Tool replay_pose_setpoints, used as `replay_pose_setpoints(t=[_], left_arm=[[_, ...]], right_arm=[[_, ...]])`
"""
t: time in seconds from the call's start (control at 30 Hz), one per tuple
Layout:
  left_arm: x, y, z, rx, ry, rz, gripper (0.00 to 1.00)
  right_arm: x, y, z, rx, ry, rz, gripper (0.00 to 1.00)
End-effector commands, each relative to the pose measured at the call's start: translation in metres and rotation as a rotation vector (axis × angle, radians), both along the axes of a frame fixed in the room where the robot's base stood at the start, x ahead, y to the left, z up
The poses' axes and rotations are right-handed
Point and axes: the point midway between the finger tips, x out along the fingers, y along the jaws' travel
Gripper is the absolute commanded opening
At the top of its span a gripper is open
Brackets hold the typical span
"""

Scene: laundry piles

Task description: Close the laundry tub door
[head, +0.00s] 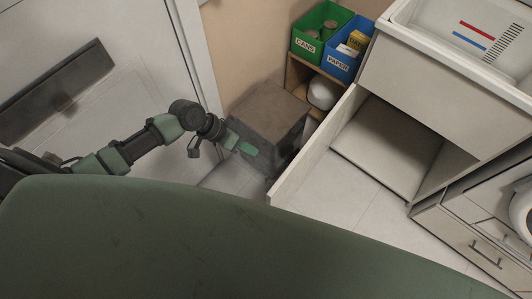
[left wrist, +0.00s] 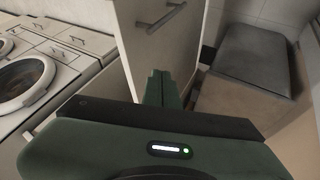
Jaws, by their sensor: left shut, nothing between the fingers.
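The laundry tub cabinet (head: 408,78) stands at the upper right in the head view. Its door (head: 318,146) is swung wide open, seen nearly edge-on, and the bare inside of the cabinet shows. In the left wrist view the outer face of the door (left wrist: 178,45) fills the middle, with a bar handle (left wrist: 165,18) near its top. My left gripper (head: 248,149) is shut and empty, to the left of the door on its outer side. In the left wrist view its fingers (left wrist: 163,88) overlap the door's face; I cannot tell whether they touch it. My right gripper is not in view.
A dark-topped box (head: 268,108) stands on the floor behind my left gripper. Green (head: 318,30) and blue (head: 345,50) bins sit on a wooden shelf by the wall. Drawers (head: 478,248) and a washing machine (left wrist: 28,82) stand beside the cabinet. Floor before the cabinet is clear.

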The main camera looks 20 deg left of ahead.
Motion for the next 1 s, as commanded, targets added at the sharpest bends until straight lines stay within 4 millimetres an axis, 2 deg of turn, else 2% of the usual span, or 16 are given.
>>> replay_pose_setpoints(t=[0.47,0.7,1.0], left_arm=[[0.021,-0.054,-0.075,-0.002,0.001,0.004,0.0],[0.012,-0.084,-0.073,-0.002,-0.002,0.002,0.0],[0.009,-0.091,-0.074,0.001,-0.001,0.004,0.0]], right_arm=[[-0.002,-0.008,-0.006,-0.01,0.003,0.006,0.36],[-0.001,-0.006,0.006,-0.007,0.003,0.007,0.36],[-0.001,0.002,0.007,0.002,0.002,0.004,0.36]])
